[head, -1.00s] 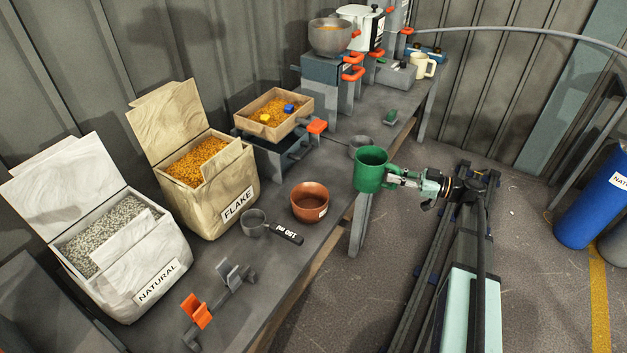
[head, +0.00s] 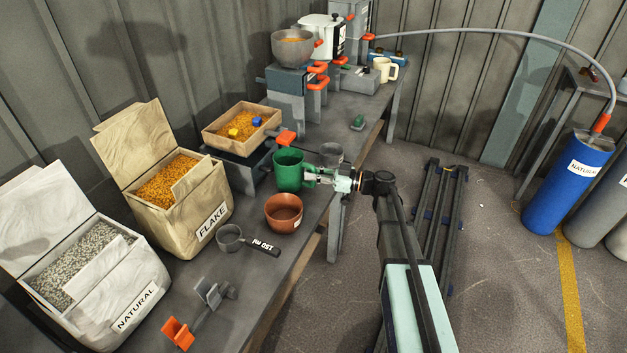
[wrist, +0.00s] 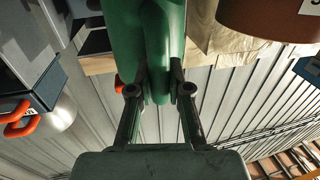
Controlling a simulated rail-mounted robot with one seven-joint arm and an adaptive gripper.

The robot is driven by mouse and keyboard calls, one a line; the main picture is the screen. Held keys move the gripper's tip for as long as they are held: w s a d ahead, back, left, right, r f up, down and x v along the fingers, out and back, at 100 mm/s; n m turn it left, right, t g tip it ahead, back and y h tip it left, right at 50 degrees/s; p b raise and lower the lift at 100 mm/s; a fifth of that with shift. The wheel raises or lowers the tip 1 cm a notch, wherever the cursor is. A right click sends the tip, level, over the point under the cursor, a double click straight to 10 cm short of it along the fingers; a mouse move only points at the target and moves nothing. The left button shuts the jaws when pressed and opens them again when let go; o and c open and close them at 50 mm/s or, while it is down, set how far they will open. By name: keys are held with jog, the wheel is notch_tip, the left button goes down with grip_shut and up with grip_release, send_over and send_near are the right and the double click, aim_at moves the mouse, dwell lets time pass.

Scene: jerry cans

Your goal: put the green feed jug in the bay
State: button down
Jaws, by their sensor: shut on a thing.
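The green feed jug (head: 289,172) is upright over the bench's right side, between the wooden tray and the copper bowl. My gripper (head: 311,176) reaches it from the right and is shut on its handle. In the wrist view the green jug (wrist: 125,30) fills the top middle, and the fingers of my gripper (wrist: 159,92) pinch its handle from both sides. I cannot tell whether the jug's base touches the bench. No part of the bench is clearly marked as the bay; a grey bracket with an orange paddle (head: 178,333) stands at the front.
A copper bowl (head: 284,213) and a measuring cup (head: 230,238) are close in front of the jug. A wooden tray (head: 242,143) is behind left, with an orange lever (head: 285,138) near the jug. Sacks line the left.

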aim_at(313, 184)
jog(key=shift+f, duration=1.4)
jog(key=shift+f, duration=0.2)
jog(key=c, duration=1.1)
grip_release()
jog(key=shift+r, duration=0.2)
